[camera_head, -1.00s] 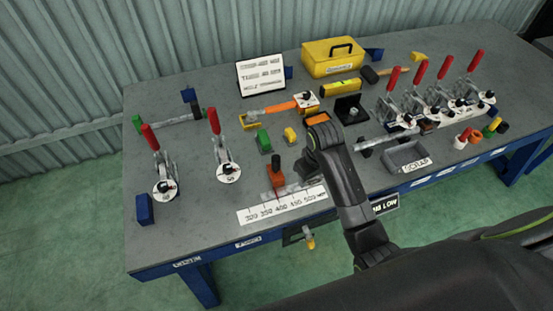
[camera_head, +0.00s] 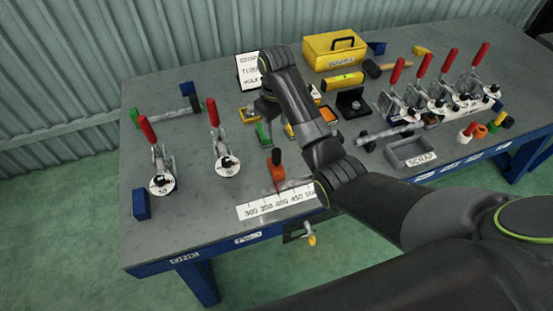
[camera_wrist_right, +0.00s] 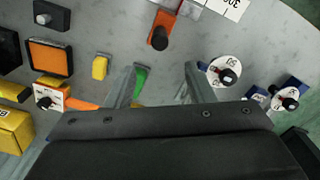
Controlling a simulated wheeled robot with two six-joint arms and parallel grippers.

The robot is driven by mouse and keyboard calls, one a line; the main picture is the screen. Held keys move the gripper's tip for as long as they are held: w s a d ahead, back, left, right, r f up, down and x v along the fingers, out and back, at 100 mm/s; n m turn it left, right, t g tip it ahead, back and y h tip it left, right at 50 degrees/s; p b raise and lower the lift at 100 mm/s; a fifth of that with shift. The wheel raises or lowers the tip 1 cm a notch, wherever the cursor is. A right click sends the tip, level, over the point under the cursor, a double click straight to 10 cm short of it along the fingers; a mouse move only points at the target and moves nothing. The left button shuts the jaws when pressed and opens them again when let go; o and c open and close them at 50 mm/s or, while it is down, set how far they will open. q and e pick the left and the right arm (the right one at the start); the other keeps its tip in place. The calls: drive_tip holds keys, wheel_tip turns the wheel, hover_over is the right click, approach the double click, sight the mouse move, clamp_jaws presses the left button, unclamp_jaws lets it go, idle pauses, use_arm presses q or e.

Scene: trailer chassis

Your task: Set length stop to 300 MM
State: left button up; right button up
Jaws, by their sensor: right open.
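The length stop (camera_head: 278,171) is an orange-red block with a dark upright knob. It sits behind the white scale (camera_head: 250,212) marked 300 to 500 at the bench's front edge, with a thin red line near the 400 mark. My right gripper (camera_head: 266,112) is over the bench behind the stop, partly hidden by its own wrist. In the right wrist view its fingers (camera_wrist_right: 163,82) are apart and empty, and the stop (camera_wrist_right: 160,28) is ahead of them, not touched. Part of the upside-down scale (camera_wrist_right: 233,8) also shows there. My left gripper is not in view.
A green block (camera_head: 264,134) is close by my right gripper. Two red-handled clamps (camera_head: 226,165) stand left of the stop, with a blue block (camera_head: 141,204) beyond. Several more clamps and a grey scrap tray (camera_head: 410,153) are at right. Bare bench lies behind the scale's left end.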

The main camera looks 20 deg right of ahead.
sight(276, 151)
wheel_tip(276, 151, down, 3)
drive_tip(key=shift+f+b, duration=0.15)
drive_tip(key=shift+b, duration=0.7)
use_arm(q)
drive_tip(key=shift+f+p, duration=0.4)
drive_tip(key=shift+p, duration=0.5)
use_arm(e)
wheel_tip(276, 151, down, 11)
drive_tip(key=shift+r, duration=0.1)
clamp_jaws()
